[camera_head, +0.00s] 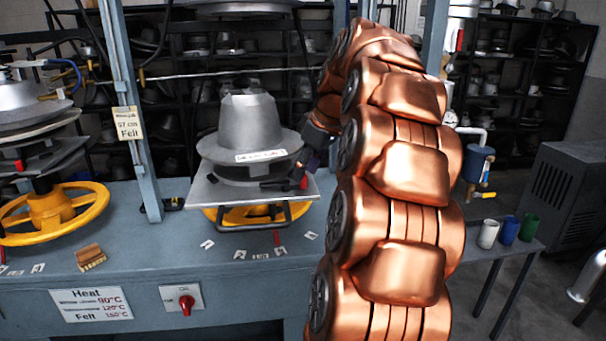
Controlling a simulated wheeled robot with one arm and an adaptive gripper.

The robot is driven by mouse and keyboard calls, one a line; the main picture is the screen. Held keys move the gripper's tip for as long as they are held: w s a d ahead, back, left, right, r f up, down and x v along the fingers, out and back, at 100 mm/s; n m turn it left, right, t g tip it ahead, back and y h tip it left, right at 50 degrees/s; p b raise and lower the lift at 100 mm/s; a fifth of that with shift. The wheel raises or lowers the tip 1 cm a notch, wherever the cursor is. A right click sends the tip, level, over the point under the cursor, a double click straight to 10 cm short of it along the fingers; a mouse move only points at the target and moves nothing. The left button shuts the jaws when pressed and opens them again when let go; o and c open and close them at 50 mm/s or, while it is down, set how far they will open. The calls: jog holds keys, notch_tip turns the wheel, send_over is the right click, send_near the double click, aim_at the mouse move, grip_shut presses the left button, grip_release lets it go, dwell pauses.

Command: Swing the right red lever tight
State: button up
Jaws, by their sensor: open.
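The press (246,155) in the middle carries a grey metal hat form with a wide brim on a square plate (215,192). The right red lever (303,183) is a small red handle at the right side of this plate, by a dark clamp. My gripper (311,160) is just above and beside the red lever, at the right edge of the brim. It is small, dark and partly covered by my copper arm. I see it as open, but cannot tell whether its fingers touch the lever.
A yellow handwheel (258,214) sits under the plate. A blue upright post (135,110) stands left of the press. Another press with a yellow wheel (55,212) is at far left. A brush (90,257) and small metal clips lie on the blue bench. Cups (508,230) stand at right.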

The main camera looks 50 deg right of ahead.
jog(key=shift+x, duration=1.3)
grip_shut()
